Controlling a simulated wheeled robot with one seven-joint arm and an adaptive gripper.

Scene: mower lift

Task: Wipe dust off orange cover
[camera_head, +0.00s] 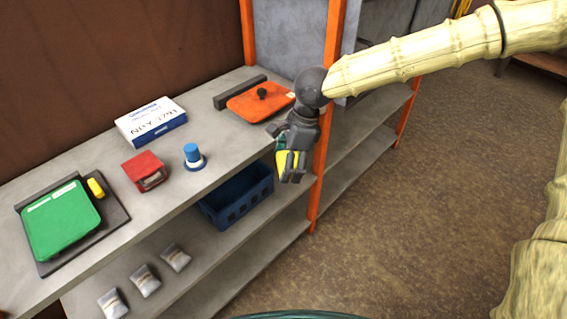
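The orange cover (262,102) lies on the far end of the top shelf, with a black knob on it and a dark bar behind it. Darker specks show on its surface, too small to tell if they are dust. My gripper (289,168) hangs in front of the shelf, just beyond its front edge, nearer the camera than the orange cover and apart from it. A yellow and green block, like a sponge (287,161), shows between its dark fingers, which partly hide it. The gripper appears shut on it.
The top shelf (217,182) also bears a white-and-blue box (151,121), a red box (145,171), a blue-and-white knob (193,155) and a green cover (62,220). A blue crate (237,197) and small bags stand below. An orange post (325,130) rises behind my gripper. Floor at right is clear.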

